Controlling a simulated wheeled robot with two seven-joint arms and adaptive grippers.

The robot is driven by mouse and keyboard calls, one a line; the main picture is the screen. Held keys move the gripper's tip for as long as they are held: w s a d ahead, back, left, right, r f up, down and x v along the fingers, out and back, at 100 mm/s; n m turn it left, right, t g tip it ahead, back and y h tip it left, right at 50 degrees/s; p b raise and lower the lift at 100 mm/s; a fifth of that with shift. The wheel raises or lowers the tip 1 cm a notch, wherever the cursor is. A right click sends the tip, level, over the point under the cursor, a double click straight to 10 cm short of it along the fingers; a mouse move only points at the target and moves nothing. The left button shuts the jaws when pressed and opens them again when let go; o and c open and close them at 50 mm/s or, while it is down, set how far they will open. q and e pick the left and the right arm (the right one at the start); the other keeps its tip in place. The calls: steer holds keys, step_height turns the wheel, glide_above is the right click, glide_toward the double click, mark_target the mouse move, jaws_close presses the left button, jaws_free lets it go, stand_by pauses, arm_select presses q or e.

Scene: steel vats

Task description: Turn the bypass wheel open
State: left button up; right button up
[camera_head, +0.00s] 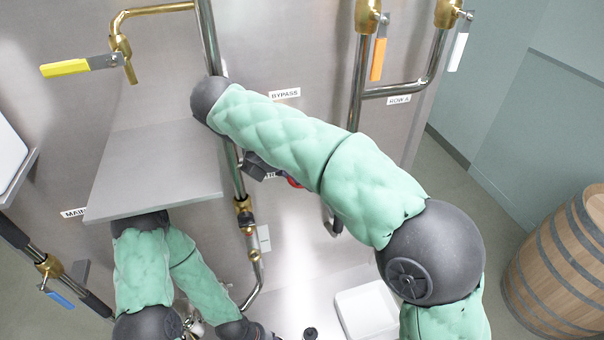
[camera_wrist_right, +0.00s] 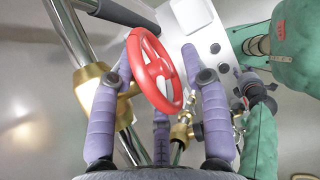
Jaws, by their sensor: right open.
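The red bypass wheel (camera_wrist_right: 157,70) lies between the two purple fingers of my right gripper (camera_wrist_right: 157,62) in the right wrist view. The fingers are open, one on each side of the wheel; contact with the rim cannot be told. In the head view only a red sliver of the wheel (camera_head: 294,182) shows behind my right arm, and the right gripper (camera_head: 258,167) is mostly hidden by that arm. The BYPASS label (camera_head: 285,93) is on the steel wall above the arm. My left arm reaches under the shelf, its gripper unclear at the bottom edge.
A steel shelf (camera_head: 155,175) juts out left of the pipes. A yellow-handled valve (camera_head: 80,66), an orange handle (camera_head: 378,58) and a white handle (camera_head: 458,50) surround the area. A white tray (camera_head: 368,312) is below; a barrel (camera_head: 565,265) stands right.

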steer(key=v, duration=0.7)
steer(key=shift+f, duration=0.1)
steer(key=d+r+y, duration=0.1)
steer(key=d+y, duration=0.1)
steer(key=w+d+r+g+y, duration=0.1)
steer(key=d+r+y, duration=0.1)
steer(key=w+d+r+g+y, duration=0.1)
steer(key=d+y, duration=0.1)
steer(key=shift+d+r, duration=0.2)
steer(key=shift+r, duration=0.1)
steer(key=shift+y, duration=0.4)
step_height(320, 180, down, 10)
steer(key=shift+a+f, duration=0.15)
steer(key=shift+f, duration=0.05)
